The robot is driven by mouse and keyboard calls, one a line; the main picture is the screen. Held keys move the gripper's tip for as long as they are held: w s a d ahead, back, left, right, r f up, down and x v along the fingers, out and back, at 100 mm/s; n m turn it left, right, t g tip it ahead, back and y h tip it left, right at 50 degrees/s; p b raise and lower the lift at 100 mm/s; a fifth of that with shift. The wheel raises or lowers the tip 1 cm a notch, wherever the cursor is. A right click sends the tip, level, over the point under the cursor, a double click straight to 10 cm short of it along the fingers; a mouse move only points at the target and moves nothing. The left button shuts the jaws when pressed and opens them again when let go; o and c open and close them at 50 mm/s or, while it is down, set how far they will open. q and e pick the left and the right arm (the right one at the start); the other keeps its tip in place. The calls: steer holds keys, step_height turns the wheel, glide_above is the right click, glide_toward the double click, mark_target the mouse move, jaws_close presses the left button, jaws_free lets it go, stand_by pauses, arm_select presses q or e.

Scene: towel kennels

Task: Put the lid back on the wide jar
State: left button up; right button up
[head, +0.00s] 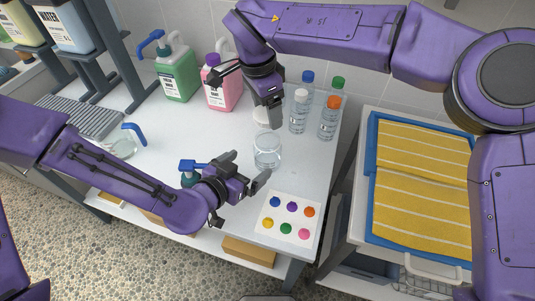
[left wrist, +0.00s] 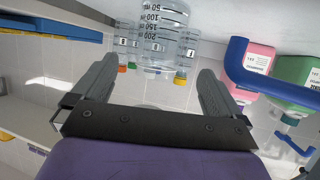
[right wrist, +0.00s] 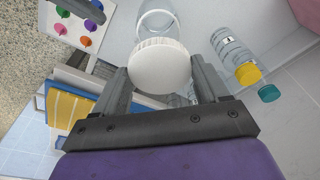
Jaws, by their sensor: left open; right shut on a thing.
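The wide jar (head: 267,155) is clear glass and stands upright and open on the white table. It also shows in the left wrist view (left wrist: 165,35), with volume marks, beyond my open fingers. My left gripper (head: 262,178) is open and empty, low beside the jar on its near side. My right gripper (head: 272,115) is shut on the white round lid (right wrist: 160,66). The lid is partly hidden by that gripper in the head view. It appears above and a little behind the jar; the right wrist view shows the jar (right wrist: 158,20) beyond it, apart.
Several clear bottles (head: 298,115) with coloured caps stand right of the lid. A green pump bottle (head: 177,75) and a pink bottle (head: 219,92) stand behind. A dotted card (head: 290,217) lies at the front right. A blue-topped pump bottle (head: 190,176) is beside my left gripper.

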mark_target(268, 151)
arm_select(q)
steer(key=x, duration=1)
steer(key=shift+w+d+f, duration=0.2)
steer(key=shift+w, duration=0.05)
steer(key=c, duration=1.3)
steer(key=shift+c, duration=0.2)
arm_select(e)
steer(key=shift+f, duration=2.5)
steer(key=shift+f, duration=0.1)
steer(key=shift+f, duration=0.8)
steer(key=shift+f, duration=0.55)
